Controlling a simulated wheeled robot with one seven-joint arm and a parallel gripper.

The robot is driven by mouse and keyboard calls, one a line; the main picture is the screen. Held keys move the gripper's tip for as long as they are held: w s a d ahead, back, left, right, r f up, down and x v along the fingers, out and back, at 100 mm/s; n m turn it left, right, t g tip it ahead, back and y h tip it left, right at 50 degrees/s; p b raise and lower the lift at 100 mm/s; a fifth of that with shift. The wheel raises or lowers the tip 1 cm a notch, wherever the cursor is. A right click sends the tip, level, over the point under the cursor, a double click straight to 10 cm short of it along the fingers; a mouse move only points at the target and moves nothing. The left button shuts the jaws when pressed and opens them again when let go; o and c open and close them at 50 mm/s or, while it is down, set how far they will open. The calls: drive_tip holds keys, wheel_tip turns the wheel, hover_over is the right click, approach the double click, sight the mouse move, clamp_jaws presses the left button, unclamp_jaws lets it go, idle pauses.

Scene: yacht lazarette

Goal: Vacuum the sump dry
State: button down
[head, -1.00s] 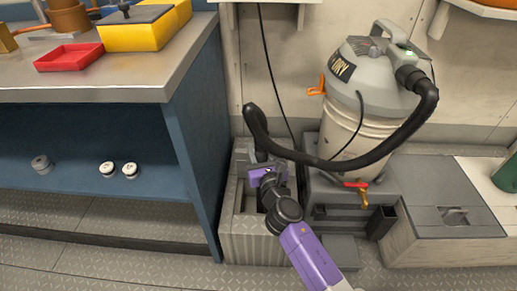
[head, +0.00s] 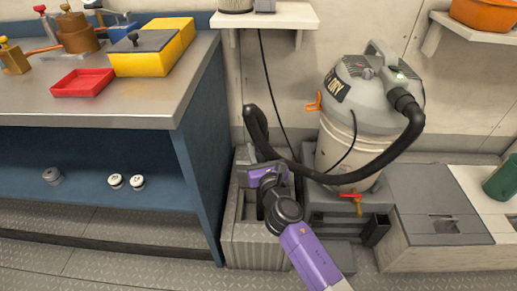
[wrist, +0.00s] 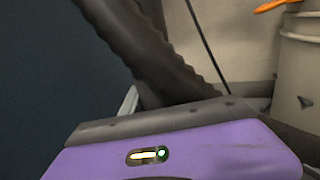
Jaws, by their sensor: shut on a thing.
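The wet vacuum (head: 368,95) is a grey-topped drum with a cream body and a label ending in "DRY". It stands on a dark grey stepped base to the right of the sump. Its thick black hose (head: 352,176) loops down from the vacuum's right side, across its front, to the sump. The sump (head: 258,247) is a grey ribbed open box on the floor. My purple gripper (head: 262,168) is over the sump opening, shut on the hose. The hose also rises just beyond the gripper in the wrist view (wrist: 140,45). The hose's lower end and the sump bottom are hidden.
A blue workbench (head: 205,150) stands close on the left, with a red tray (head: 82,83) and yellow box (head: 150,62) on top. A red-handled valve (head: 352,196) sticks out of the vacuum's base. The metal floor in front is clear.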

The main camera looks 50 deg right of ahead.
wheel_tip(320, 180, up, 21)
drive_tip(key=p, duration=2.1)
drive_tip(key=shift+s, duration=0.1)
